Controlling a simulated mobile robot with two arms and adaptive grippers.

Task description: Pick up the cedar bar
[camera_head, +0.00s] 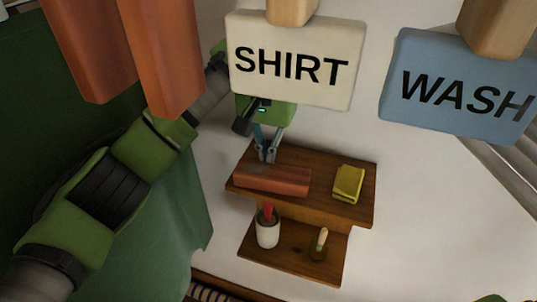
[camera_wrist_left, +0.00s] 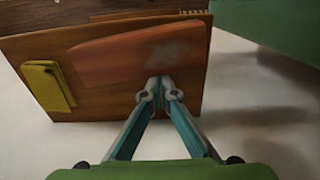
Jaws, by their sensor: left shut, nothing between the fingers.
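The cedar bar (camera_head: 272,180), a long reddish-brown block, lies on the upper board of a small wooden wall shelf (camera_head: 345,213). In the left wrist view the bar (camera_wrist_left: 115,55) has a greyish patch near one end. My left gripper (camera_head: 268,157) is shut and empty, its fingertips close to the bar's long edge on the wall side. In the left wrist view the fingertips (camera_wrist_left: 159,84) overlap the bar's edge near the grey patch; I cannot tell if they touch it.
A folded yellow cloth (camera_head: 348,183) lies right of the bar. The lower board holds a white cup (camera_head: 268,230) with something red and a small wooden-handled item (camera_head: 319,244). SHIRT (camera_head: 295,65) and WASH (camera_head: 455,90) signs and orange-brown blocks (camera_head: 165,60) hang in front.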

